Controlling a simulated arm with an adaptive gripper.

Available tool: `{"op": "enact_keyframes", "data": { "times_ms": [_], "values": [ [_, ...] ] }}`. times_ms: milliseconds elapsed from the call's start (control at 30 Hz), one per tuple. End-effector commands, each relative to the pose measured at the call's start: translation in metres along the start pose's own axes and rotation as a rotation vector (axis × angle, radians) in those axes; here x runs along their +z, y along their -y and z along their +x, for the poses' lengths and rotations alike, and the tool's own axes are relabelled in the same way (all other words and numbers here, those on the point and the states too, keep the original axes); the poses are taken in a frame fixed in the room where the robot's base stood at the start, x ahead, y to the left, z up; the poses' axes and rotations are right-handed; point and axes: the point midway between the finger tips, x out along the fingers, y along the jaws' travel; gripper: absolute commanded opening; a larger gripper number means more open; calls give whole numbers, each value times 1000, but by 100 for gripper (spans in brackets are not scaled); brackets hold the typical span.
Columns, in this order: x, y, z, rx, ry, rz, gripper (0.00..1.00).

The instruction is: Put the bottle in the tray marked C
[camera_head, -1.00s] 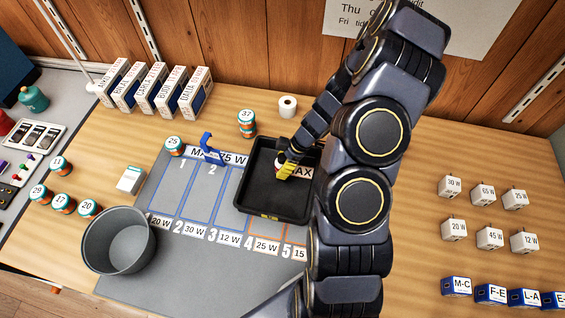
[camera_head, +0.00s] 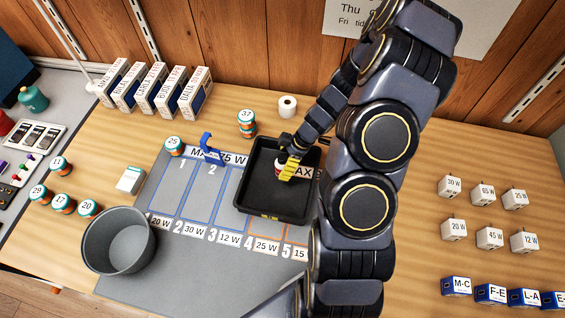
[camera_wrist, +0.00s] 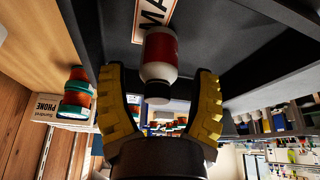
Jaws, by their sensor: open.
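A black tray (camera_head: 252,203) sits on the grey mat; it has a yellowish label on its front wall that I cannot read. A small white bottle with a red band and dark cap (camera_wrist: 160,55) is inside the tray, close to its floor; in the head view only a sliver of it (camera_head: 278,169) shows beside my fingers. My gripper (camera_head: 288,172) is inside the tray with its yellow-padded fingers open. In the wrist view my fingers (camera_wrist: 160,100) stand apart on both sides of the bottle's cap end, with gaps visible.
A grey bucket (camera_head: 119,240) stands at the mat's left. A blue hook-shaped thing (camera_head: 209,146) and a numbered jar (camera_head: 246,123) are near the tray's left and back. White boxes (camera_head: 153,86) line the back left. Labelled cubes (camera_head: 489,238) are on the right.

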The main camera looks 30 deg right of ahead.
Motion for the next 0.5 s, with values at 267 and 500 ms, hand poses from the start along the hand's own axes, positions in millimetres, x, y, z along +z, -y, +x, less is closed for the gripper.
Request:
{"op": "enact_keyframes", "data": {
  "times_ms": [267, 500],
  "values": [
    [1, -2, -57, 10, 4, 1, 62],
    [1, -1, -93, 6, 3, 1, 62]
  ]
}}
